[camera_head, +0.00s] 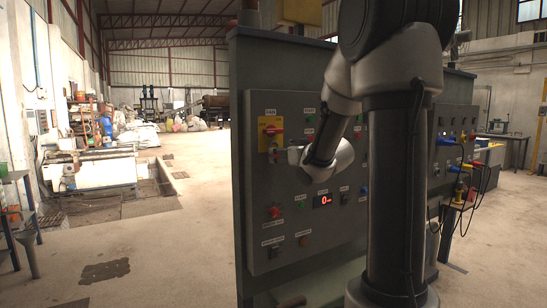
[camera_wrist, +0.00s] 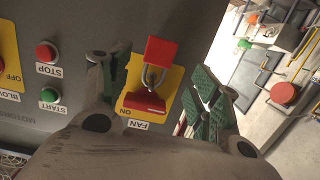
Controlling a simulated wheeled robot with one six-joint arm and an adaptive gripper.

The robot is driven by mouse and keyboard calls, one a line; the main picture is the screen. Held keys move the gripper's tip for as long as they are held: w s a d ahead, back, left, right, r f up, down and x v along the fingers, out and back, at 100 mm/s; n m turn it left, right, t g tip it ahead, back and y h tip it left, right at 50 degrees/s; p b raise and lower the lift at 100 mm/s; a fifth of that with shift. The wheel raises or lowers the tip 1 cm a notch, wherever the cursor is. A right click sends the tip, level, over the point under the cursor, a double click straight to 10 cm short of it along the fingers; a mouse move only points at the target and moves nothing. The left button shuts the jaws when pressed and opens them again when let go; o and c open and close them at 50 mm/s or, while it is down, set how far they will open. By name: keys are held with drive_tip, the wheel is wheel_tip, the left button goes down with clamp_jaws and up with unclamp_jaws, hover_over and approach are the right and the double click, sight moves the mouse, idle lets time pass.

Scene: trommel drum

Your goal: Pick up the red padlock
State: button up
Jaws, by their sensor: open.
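The red padlock (camera_wrist: 161,51) shows in the wrist view, its block-shaped body hanging by a metal shackle at a red switch handle (camera_wrist: 145,101). The handle sits on a yellow plate (camera_wrist: 172,85) labelled FAN. My gripper (camera_wrist: 155,76) is open, with one finger on each side of the padlock and handle. I see no finger touching the padlock. In the head view my gripper (camera_head: 281,153) is at the lower edge of the yellow FAN plate (camera_head: 264,139), where a red part of the switch shows. I cannot make out the padlock clearly there.
The grey control panel (camera_head: 262,211) carries several buttons and a red display (camera_head: 323,201). Green START (camera_wrist: 49,95) and red STOP (camera_wrist: 46,51) buttons lie beside my gripper in the wrist view. Cables (camera_head: 468,178) hang at the right. Open floor (camera_head: 172,235) lies left of the panel.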

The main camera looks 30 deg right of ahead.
drive_tip(key=w, duration=0.5)
drive_tip(key=shift+w+f, duration=0.3)
drive_tip(key=shift+w, duration=0.1)
drive_tip(key=c, duration=1.2)
drive_tip(key=shift+o, duration=0.2)
drive_tip(key=shift+r, duration=0.15)
